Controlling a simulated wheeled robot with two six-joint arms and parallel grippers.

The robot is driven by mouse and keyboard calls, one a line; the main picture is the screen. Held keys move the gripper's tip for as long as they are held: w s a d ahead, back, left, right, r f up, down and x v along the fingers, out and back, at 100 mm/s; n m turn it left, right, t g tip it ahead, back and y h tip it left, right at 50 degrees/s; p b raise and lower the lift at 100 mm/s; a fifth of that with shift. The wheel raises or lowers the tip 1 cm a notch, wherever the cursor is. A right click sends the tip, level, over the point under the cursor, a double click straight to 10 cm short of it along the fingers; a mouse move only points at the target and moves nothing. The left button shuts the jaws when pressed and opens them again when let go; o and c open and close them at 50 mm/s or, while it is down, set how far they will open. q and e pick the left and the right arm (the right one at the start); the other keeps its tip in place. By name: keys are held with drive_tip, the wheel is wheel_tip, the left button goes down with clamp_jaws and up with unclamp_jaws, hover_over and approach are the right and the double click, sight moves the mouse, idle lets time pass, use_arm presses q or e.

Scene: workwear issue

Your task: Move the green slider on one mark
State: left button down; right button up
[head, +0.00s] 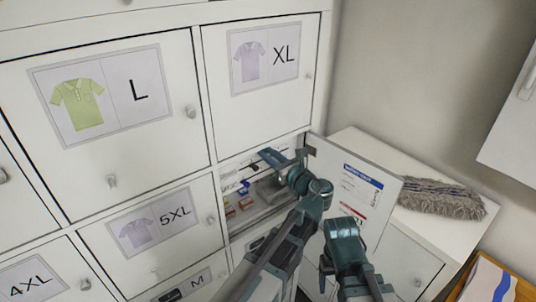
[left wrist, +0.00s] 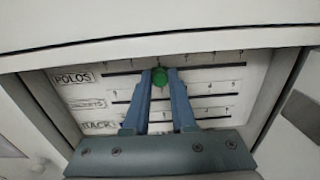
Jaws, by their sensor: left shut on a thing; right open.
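The green slider (left wrist: 159,77) is a small round knob on the top track of a white board (left wrist: 222,100) in the left wrist view. That track is beside the label POLOS (left wrist: 73,77) and has small marks. My left gripper (left wrist: 160,82) is shut on the green slider, one blue finger on each side. In the head view my left gripper (head: 270,158) reaches into the open compartment, and the slider cannot be made out there. My right gripper (head: 326,266) is low, outside the compartment, and open; its fingers are hard to see.
The compartment's open door (head: 352,185) stands to the right of my left arm. Small coloured boxes (head: 244,203) lie inside. Closed doors with shirt pictures (head: 105,95) surround it. A grey mop head (head: 440,198) lies on the white cabinet at right.

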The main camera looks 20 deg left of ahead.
use_arm(q)
drive_tip(key=w+d, duration=0.2)
drive_tip(key=w, duration=0.1)
drive_tip(key=shift+d, duration=0.15)
drive_tip(key=shift+s, duration=0.1)
drive_tip(key=c, duration=0.7)
unclamp_jaws()
